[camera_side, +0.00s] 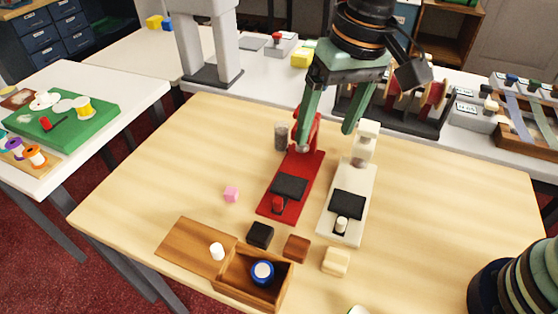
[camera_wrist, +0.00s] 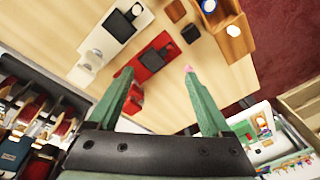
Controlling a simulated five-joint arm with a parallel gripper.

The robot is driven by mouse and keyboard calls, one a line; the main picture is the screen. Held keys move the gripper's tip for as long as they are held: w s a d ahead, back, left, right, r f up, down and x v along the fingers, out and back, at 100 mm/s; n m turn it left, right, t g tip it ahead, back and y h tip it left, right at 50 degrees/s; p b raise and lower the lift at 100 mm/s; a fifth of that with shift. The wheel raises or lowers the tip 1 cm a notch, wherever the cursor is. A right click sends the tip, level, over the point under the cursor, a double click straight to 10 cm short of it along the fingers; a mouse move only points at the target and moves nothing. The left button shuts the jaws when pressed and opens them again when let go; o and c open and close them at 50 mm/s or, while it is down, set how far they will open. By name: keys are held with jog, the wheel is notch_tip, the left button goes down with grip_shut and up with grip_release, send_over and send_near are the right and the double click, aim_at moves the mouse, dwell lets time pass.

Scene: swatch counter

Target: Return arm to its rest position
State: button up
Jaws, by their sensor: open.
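My gripper (camera_side: 325,140) has two green fingers spread wide with nothing between them. In the side view it hangs above the back of the table, over the red device (camera_side: 312,166) and the white device (camera_side: 350,185). The left finger hides part of the red device's upright. In the wrist view my gripper (camera_wrist: 159,72) is also open and empty. The red device (camera_wrist: 152,60) and the white device (camera_wrist: 119,24) lie beyond the fingertips there.
A wooden box (camera_side: 267,277) with a blue-rimmed round item (camera_side: 262,271) stands at the front. A white cylinder (camera_side: 217,251) rests on the board (camera_side: 193,246) beside it. Black (camera_side: 260,235), brown (camera_side: 296,248) and pale (camera_side: 336,262) blocks lie nearby. The table's right side is mostly clear.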

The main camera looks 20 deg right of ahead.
jog(key=s+d+r+t, duration=0.1)
jog(key=d+t, duration=0.1)
jog(key=d, duration=1)
jog(key=s+d+t+h, duration=0.1)
jog(key=s+d+t, duration=0.1)
jog(key=d, duration=1)
jog(key=shift+d+r, duration=0.15)
jog(key=shift+r, duration=0.2)
